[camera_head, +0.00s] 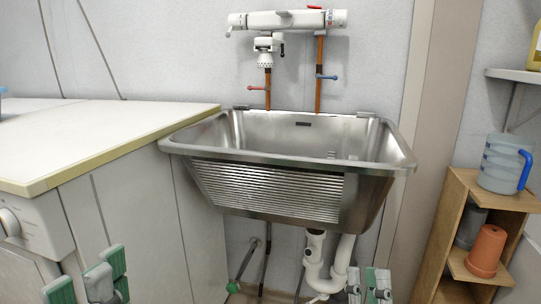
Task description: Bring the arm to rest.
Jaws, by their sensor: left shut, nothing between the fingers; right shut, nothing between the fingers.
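My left gripper (98,283) is at the lower left edge of the head view, below the worktop and in front of the white cabinet fronts. Its green-padded fingers hold nothing. My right gripper (369,286) is at the bottom of the view, right of centre, below the basin and in front of the floor area. It is shut and empty. The steel washtub basin (265,190) hangs on the wall above and between both grippers. Neither gripper touches it. Most of both arms is out of view.
A white worktop (85,135) over cabinets stands at the left. Taps and a white mixer (288,20) are on the wall above the basin. White drain pipes (316,262) run below it. A wooden shelf (460,215) at the right holds a jug (503,165) and a terracotta pot (486,250).

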